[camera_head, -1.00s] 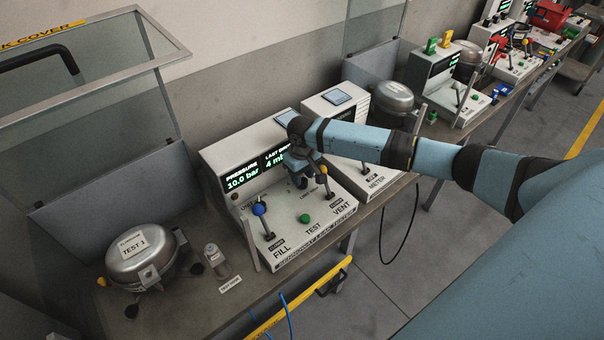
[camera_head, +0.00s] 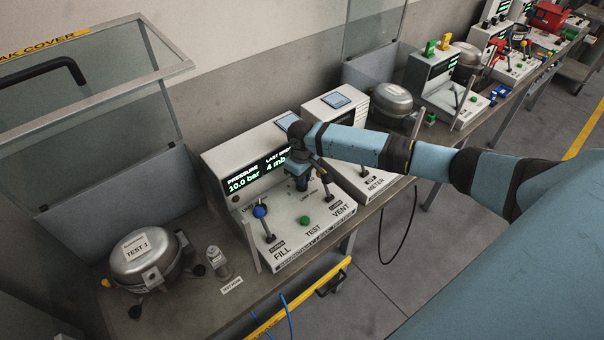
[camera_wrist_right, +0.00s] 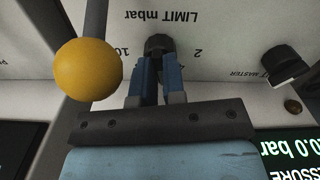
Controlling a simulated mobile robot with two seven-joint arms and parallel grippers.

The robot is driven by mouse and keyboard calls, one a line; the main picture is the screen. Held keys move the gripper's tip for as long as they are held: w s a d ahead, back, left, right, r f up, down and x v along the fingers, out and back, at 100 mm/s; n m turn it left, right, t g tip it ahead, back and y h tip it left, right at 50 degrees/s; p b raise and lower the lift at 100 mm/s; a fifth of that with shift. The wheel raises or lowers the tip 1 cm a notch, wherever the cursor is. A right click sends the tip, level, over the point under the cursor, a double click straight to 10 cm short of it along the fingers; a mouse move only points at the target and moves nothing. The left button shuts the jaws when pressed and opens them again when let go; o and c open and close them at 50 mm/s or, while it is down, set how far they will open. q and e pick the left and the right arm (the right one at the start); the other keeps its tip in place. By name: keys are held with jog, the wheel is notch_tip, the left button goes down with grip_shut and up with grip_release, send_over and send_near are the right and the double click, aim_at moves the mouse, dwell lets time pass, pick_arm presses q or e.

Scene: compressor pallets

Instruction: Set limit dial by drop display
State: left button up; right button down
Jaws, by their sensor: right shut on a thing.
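The leak tester (camera_head: 283,240) stands on the bench with a green-lit display (camera_head: 243,184) that reads PRESSURE 10.0 bar and a last drop of 4 mb, partly hidden by my arm. My right gripper (camera_head: 302,186) reaches down to its panel. In the right wrist view my right gripper (camera_wrist_right: 158,62) is shut on the dark limit dial (camera_wrist_right: 158,43), under the upside-down LIMIT mbar label, with 10 and 2 marked beside it. The dial's pointer is hard to make out. My left gripper is not in view.
A yellow lever knob (camera_wrist_right: 88,69) stands close beside the gripper. The blue-knobbed FILL lever (camera_head: 260,212) and green TEST button (camera_head: 303,220) are on the same panel. A compressor (camera_head: 146,256) marked TEST 1 sits at left; a meter box (camera_head: 372,185) adjoins at right.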

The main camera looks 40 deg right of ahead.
jog(key=shift+r+n+p, duration=0.15)
jog(key=shift+n+p, duration=0.3)
jog(key=shift+n, duration=0.35)
jog(key=shift+n+p, duration=0.75)
jog(key=shift+n, duration=1.15)
jog(key=c, duration=1.2)
grip_release()
notch_tip(320, 180, up, 14)
jog(key=b, duration=0.1)
jog(key=shift+f+b, duration=0.2)
jog(key=shift+b, duration=0.1)
